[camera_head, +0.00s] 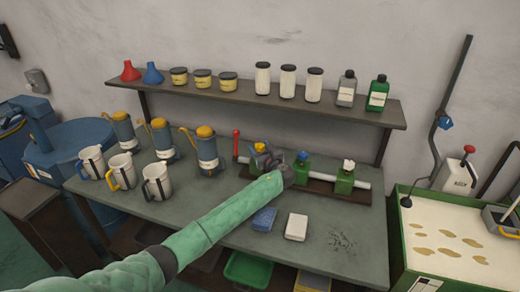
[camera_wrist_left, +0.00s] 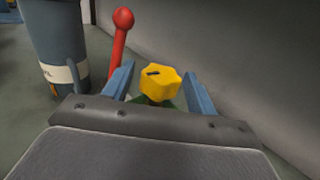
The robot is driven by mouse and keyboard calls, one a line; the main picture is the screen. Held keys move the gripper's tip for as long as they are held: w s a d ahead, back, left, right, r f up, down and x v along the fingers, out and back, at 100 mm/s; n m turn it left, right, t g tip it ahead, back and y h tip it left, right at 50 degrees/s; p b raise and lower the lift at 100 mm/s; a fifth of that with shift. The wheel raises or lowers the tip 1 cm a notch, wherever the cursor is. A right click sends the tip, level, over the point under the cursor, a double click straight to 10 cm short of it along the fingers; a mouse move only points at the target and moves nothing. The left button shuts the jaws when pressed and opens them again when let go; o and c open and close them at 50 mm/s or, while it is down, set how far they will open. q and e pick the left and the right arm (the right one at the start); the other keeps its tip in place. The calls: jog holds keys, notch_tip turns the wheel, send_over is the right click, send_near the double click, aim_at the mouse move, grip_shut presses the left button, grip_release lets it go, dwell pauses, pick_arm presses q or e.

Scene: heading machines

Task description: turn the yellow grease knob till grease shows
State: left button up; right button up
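The yellow grease knob (camera_head: 259,147) sits at the left end of a row of knobs on a pipe on the bench, partly hidden by my left gripper (camera_head: 265,160) in the head view. In the left wrist view the yellow knob (camera_wrist_left: 161,86) is star-shaped with a dark mark on top, above a green block. My left gripper (camera_wrist_left: 160,90) has its two blue fingers apart, one on each side of the knob, with gaps showing. The green block's outlet is hidden. My right gripper is in neither view.
A blue knob (camera_head: 302,156) and a white knob (camera_head: 348,165) stand to the right on the same pipe. A red lever (camera_head: 236,143) rises to the left. Grease cans (camera_head: 207,150) and mugs (camera_head: 158,184) stand left.

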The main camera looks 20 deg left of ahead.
pick_arm(q)
jog(key=shift+s+d+f, duration=0.1)
jog(key=shift+s+d, duration=0.05)
jog(key=b+v, duration=0.3)
jog(key=v, duration=0.4)
jog(key=shift+d, duration=0.15)
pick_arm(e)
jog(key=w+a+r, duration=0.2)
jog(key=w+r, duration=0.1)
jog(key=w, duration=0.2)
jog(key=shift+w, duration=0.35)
pick_arm(q)
jog(key=shift+s, duration=0.15)
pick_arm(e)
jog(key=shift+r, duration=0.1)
